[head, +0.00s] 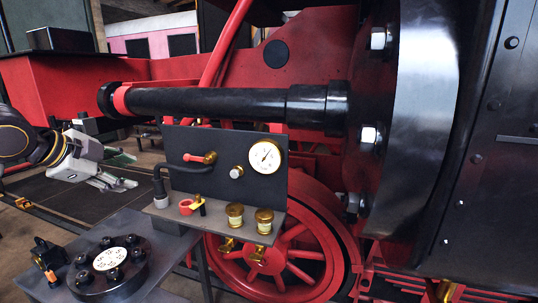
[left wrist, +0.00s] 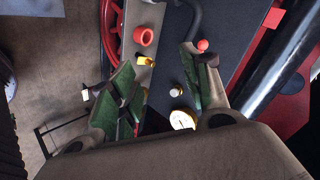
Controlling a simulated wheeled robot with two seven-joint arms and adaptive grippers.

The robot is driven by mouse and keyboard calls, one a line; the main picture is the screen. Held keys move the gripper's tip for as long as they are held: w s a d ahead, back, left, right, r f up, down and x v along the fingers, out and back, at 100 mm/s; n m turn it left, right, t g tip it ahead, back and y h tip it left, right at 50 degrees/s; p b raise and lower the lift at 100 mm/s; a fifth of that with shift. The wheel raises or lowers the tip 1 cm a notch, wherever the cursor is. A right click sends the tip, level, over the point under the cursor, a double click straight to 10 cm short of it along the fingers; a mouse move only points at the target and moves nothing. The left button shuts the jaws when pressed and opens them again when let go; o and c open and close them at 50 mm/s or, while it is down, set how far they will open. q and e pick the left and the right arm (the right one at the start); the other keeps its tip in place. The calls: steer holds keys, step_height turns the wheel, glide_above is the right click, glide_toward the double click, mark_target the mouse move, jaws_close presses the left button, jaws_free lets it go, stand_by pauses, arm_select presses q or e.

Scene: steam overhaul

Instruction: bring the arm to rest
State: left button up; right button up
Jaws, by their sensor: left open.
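My left gripper (head: 131,172) comes in from the left in the head view and is open, with nothing between its fingers. It hangs in the air left of a dark gauge panel (head: 225,175), apart from it. In the left wrist view its two green-padded fingers (left wrist: 160,75) stand apart. Between and beyond them show the panel, a red ring (left wrist: 144,36) and part of a white gauge face (left wrist: 182,119). My right gripper is in neither view.
The panel carries a round gauge (head: 265,156), a red-handled valve (head: 200,157) and a shelf with two brass-rimmed cups (head: 235,215). A grey table (head: 150,222) holds a bolted dark flange (head: 107,282). A black rod (head: 210,101) and red wheel (head: 290,265) stand behind.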

arm_select(q)
steer(key=s+d+f+n+g, duration=0.15)
steer(key=d+f, duration=0.25)
steer(key=f, duration=1)
steer(key=d+f+n+g, duration=0.1)
steer(key=d+f+n, duration=0.25)
steer(key=f, duration=0.95)
steer(key=s+d+f+n+g+y, duration=0.15)
steer(key=s+f+n, duration=0.25)
steer(key=s+f, duration=0.6)
steer(key=s+d+f+n+g+y, duration=0.1)
steer(key=s+d+f+n+g, duration=0.3)
steer(key=s+f, duration=0.95)
steer(key=f, duration=3)
steer(key=s+a+f, duration=0.2)
steer(key=s+f, duration=0.7)
steer(key=s, duration=0.2)
steer(key=s+a+f, duration=0.2)
steer(key=s+f, duration=0.8)
steer(key=s, duration=0.1)
steer(key=shift+a+f+g, duration=0.2)
steer(key=shift+a+g, duration=0.1)
steer(key=shift+a, duration=0.1)
steer(key=shift+y, duration=0.25)
